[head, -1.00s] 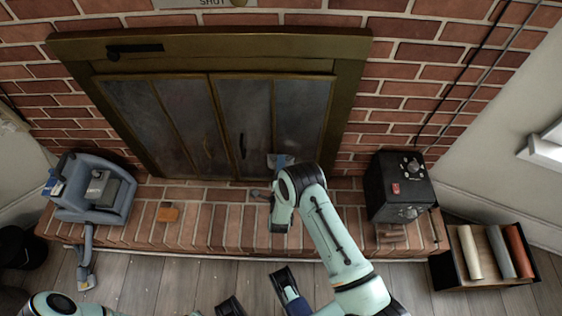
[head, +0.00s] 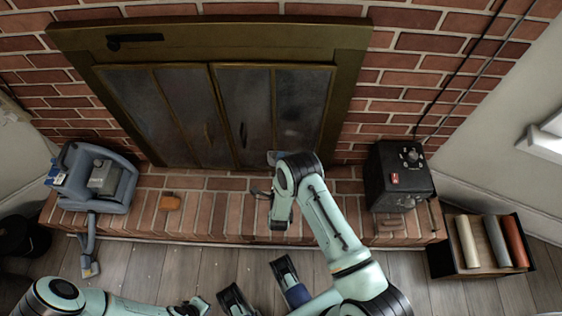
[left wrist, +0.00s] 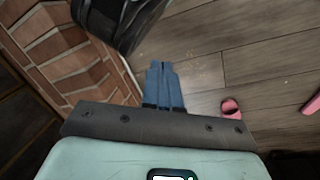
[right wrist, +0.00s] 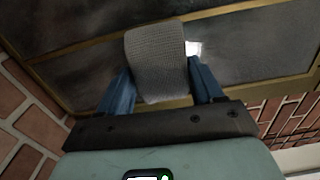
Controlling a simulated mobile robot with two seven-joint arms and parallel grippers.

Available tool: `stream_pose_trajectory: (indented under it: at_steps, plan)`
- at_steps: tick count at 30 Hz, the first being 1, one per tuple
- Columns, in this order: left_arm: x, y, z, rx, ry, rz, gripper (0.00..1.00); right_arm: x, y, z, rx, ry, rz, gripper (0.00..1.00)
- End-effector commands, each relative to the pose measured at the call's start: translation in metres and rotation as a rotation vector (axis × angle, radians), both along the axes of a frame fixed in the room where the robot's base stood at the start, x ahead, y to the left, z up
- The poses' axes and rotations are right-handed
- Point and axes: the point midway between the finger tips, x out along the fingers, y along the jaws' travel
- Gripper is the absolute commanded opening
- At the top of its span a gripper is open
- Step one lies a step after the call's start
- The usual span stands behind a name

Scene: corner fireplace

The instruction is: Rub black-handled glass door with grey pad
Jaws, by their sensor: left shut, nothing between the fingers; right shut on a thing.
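The black-handled glass door (head: 257,98) is the right one of the fireplace's doors, with a dark vertical handle near its left edge. My right gripper (head: 275,158) is at the low right part of this door. In the right wrist view the gripper (right wrist: 160,72) is shut on the grey pad (right wrist: 157,55), a ribbed cloth-like piece between blue fingers. The pad is in front of the dark glass; I cannot tell whether it touches. A pale patch shows on the glass beside it. My left gripper (left wrist: 165,82) is shut and empty above the wood floor.
A brass-handled door (head: 185,105) is to the left. A crate with rolls (head: 462,262) is at right. Pink items (left wrist: 231,108) lie on the floor.

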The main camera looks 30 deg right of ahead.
Motion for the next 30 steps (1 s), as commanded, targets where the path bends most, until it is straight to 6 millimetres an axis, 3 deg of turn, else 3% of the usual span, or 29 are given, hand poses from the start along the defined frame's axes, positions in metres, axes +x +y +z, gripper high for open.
stream_pose_trajectory:
  at_steps: [8,15,21,30]
  plan:
    - [0.002,0.000,-0.003,0.000,-0.007,-0.001,0.00,0.000,0.000,-0.005,0.021,-0.012,0.000,0.42]
    - [0.038,-0.008,-0.033,0.003,-0.111,-0.014,0.00,0.002,-0.002,-0.064,0.346,-0.193,0.001,0.42]
    - [0.066,-0.014,-0.047,0.004,-0.193,-0.022,0.00,0.007,-0.005,-0.096,0.604,-0.364,-0.002,0.42]
    - [0.072,-0.011,-0.058,0.012,-0.208,-0.017,0.00,0.022,-0.014,-0.098,0.672,-0.416,0.001,0.42]
